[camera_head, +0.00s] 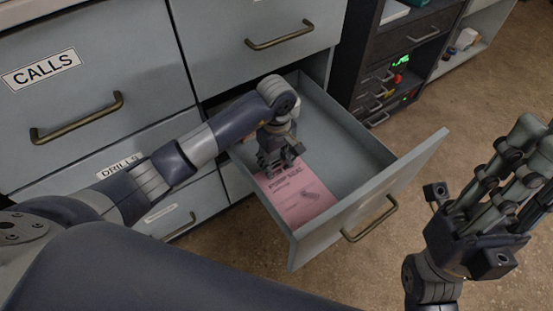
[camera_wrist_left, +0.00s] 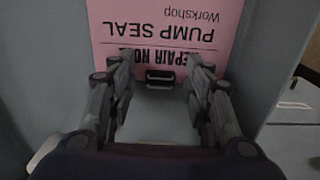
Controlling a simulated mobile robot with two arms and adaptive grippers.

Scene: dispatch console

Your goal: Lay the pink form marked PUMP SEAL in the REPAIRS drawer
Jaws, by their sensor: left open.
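The pink form (camera_head: 302,196) lies in an open grey drawer (camera_head: 366,205), against its left side. In the left wrist view the form (camera_wrist_left: 165,25) shows the words PUMP SEAL, upside down. My left gripper (camera_head: 282,163) is inside the drawer above the form's back end. In the left wrist view its two fingers (camera_wrist_left: 158,85) are spread apart with nothing held between them. The drawer's own label is not visible, so I cannot read its name. My right gripper (camera_head: 495,185) is at the right, outside the drawer, with its fingers pointing up and apart.
Closed drawers fill the left, one labelled CALLS (camera_head: 42,69) and one labelled DRILLS (camera_head: 119,165). A dark rack (camera_head: 405,50) with small green and red lights stands behind the open drawer. Brown floor (camera_head: 470,120) is clear to the right.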

